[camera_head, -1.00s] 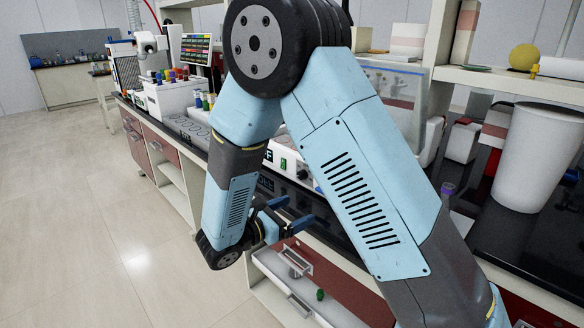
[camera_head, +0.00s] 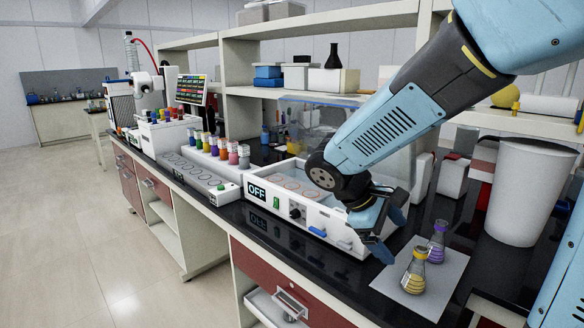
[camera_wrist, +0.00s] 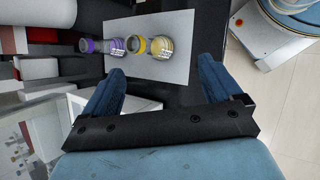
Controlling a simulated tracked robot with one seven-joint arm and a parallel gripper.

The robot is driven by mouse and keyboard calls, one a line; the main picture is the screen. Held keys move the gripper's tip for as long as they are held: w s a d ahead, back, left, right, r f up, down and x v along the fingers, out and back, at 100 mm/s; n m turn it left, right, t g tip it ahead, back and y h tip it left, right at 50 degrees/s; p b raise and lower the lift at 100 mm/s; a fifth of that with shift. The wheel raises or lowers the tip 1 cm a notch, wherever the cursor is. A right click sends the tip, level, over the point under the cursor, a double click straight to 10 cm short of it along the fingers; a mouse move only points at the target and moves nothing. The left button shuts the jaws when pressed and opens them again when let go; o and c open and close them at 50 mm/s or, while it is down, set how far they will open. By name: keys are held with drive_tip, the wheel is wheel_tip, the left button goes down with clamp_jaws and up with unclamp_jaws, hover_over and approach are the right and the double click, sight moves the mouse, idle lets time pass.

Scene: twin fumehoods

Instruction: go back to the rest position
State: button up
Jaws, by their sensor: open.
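My gripper (camera_head: 385,238) hangs from my blue arm over the bench, at the right end of the white device with the OFF sign. Its two blue fingers are apart with nothing between them, as the wrist view (camera_wrist: 160,88) also shows. A flask with yellow liquid (camera_head: 415,270) and a flask with purple liquid (camera_head: 437,243) stand upright on a white sheet (camera_head: 440,292), right of the gripper and apart from it. In the wrist view the yellow flask (camera_wrist: 160,47) and purple flask (camera_wrist: 112,46) lie beyond the fingertips.
The white OFF device (camera_head: 300,205) with a clear shield stands left of the gripper. A row of coloured-cap bottles (camera_head: 225,150) is farther left. A big white bin (camera_head: 530,190) stands at the right. Shelves (camera_head: 330,100) run behind. A drawer (camera_head: 270,305) below is partly open.

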drive_tip(key=s+d+r+m+t+y, duration=0.3)
drive_tip(key=s+r+m+t+y, duration=0.2)
drive_tip(key=s+m, duration=0.5)
drive_tip(key=shift+d+r+y, duration=0.15)
drive_tip(key=shift+r+y, duration=1.25)
drive_tip(key=shift+r, duration=0.35)
idle(0.7)
